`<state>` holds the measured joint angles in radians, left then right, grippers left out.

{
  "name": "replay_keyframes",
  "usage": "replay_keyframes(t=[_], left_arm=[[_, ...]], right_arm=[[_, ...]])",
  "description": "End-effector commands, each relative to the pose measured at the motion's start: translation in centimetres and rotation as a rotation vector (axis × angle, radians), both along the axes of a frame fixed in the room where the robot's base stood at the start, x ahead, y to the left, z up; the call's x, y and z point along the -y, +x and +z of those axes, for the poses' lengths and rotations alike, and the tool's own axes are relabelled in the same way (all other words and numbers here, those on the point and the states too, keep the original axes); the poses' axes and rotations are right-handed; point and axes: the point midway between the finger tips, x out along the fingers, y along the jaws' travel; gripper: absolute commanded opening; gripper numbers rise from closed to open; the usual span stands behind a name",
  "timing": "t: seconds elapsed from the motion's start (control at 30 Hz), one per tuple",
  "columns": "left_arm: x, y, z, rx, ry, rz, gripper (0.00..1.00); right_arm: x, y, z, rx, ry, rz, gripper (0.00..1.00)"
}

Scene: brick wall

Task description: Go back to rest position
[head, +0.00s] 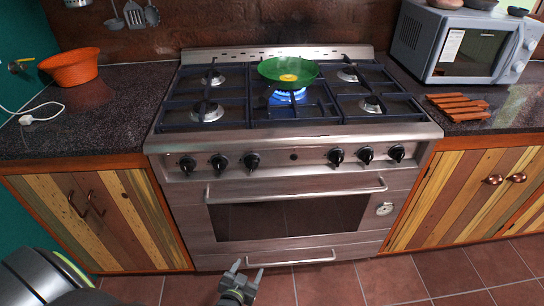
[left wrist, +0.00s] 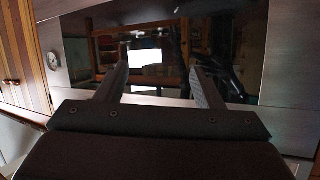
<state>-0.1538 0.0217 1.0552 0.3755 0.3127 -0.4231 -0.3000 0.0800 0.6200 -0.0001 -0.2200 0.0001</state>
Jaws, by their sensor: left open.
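My left gripper (head: 245,278) is at the bottom of the head view, low in front of the oven. Its fingers are apart with nothing between them. In the left wrist view the two fingers (left wrist: 160,85) also stand apart and empty, facing the dark oven door glass (left wrist: 150,55). My left arm comes in at the lower left of the head view. My right gripper does not show in either view.
The steel stove (head: 290,150) stands ahead. An orange bowl (head: 70,68) is on the left counter, a microwave (head: 465,45) on the right. The tiled floor (head: 400,285) in front is clear.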

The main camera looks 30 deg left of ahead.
Motion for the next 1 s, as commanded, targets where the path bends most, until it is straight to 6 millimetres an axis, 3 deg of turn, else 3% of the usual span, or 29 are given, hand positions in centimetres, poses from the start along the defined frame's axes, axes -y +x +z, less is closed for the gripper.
replay_keyframes(t=[0.17,0.27,0.37,0.53,0.6,0.73,0.8,0.9,1.0], left_arm=[[0.0,-0.2,-0.2,-0.007,-0.001,-0.001,0.61],[0.0,-1.7,-1.7,-0.070,-0.011,-0.009,0.61],[-0.1,-5.5,-5.0,-0.213,-0.034,-0.026,0.61],[-0.5,-16.2,-11.6,-0.561,-0.086,-0.028,0.61],[-0.9,-20.9,-13.4,-0.697,-0.103,-0.015,0.61],[-1.6,-28.4,-15.4,-0.903,-0.118,0.016,0.61],[-1.8,-31.3,-15.8,-0.982,-0.122,0.033,0.61],[-2.1,-34.0,-16.1,-1.052,-0.125,0.049,0.61],[-2.2,-35.0,-16.2,-1.081,-0.124,0.055,0.61]], right_arm=[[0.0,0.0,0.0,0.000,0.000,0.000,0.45],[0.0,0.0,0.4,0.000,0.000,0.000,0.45],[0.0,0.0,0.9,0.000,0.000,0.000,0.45],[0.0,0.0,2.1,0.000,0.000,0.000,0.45],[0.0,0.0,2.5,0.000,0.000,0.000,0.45],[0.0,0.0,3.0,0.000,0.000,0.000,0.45],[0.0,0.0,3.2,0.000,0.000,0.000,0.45],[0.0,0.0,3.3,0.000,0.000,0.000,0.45],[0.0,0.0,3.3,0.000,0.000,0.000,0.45]])
